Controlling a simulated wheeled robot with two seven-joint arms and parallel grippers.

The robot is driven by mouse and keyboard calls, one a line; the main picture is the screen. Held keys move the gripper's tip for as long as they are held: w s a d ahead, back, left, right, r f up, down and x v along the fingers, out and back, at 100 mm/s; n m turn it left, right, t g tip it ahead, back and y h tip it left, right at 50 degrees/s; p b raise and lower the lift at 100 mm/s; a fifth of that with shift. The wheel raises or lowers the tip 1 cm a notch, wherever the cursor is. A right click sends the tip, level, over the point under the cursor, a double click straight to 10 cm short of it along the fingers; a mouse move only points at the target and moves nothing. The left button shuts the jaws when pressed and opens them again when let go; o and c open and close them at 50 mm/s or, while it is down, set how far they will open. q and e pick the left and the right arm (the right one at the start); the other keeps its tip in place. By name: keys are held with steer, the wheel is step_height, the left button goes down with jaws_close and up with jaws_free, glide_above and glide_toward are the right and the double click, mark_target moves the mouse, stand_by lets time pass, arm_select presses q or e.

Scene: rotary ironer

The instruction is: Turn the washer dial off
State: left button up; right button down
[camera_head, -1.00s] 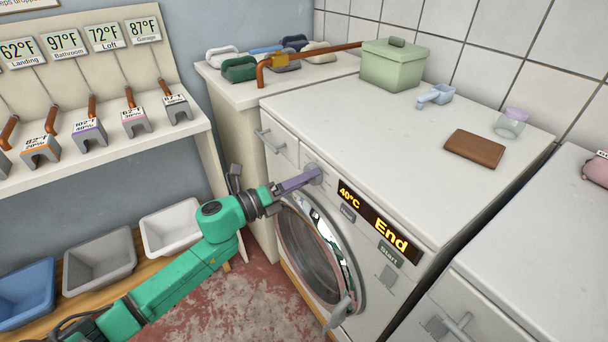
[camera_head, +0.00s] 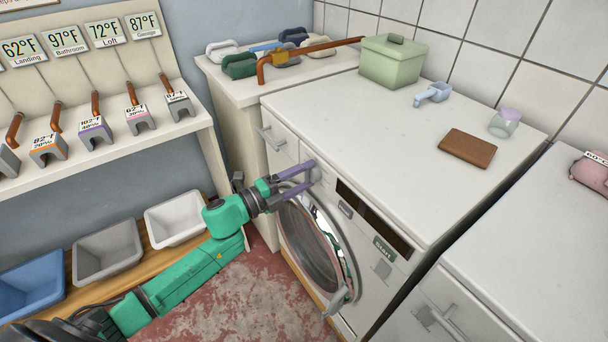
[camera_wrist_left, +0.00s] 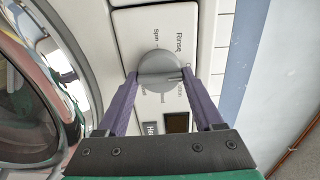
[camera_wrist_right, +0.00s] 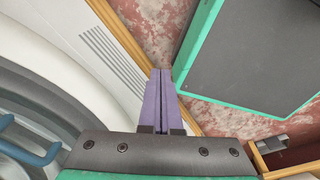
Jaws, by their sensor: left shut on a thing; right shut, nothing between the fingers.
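The washer (camera_head: 400,170) stands in the middle of the head view. Its round grey dial (camera_head: 316,174) is on the front panel, above the round door. In the left wrist view the dial (camera_wrist_left: 158,66) has a dark pointer line toward the right, with "Rinse" and "Spin" printed beside it. My left gripper (camera_head: 309,178) has its purple fingers on both sides of the dial, shut on it. The washer display (camera_head: 374,220) is dark. My right gripper (camera_wrist_right: 161,72) shows only in its own wrist view, shut and empty, low near the washer front.
The round door (camera_head: 312,245) lies just below my left gripper. A green box (camera_head: 393,62), a blue scoop (camera_head: 434,94), a brown wallet (camera_head: 467,148) and a jar (camera_head: 504,124) stand on top. Several bins, including a white one (camera_head: 175,221), stand at the left.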

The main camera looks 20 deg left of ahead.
stand_by(0.3)
arm_select(q)
steer(key=o, duration=1.4)
steer(key=shift+c, duration=0.2)
steer(key=b+v, duration=0.1)
steer(key=v, duration=1.3)
steer(key=shift+s, duration=0.25)
steer(key=shift+a, duration=0.2)
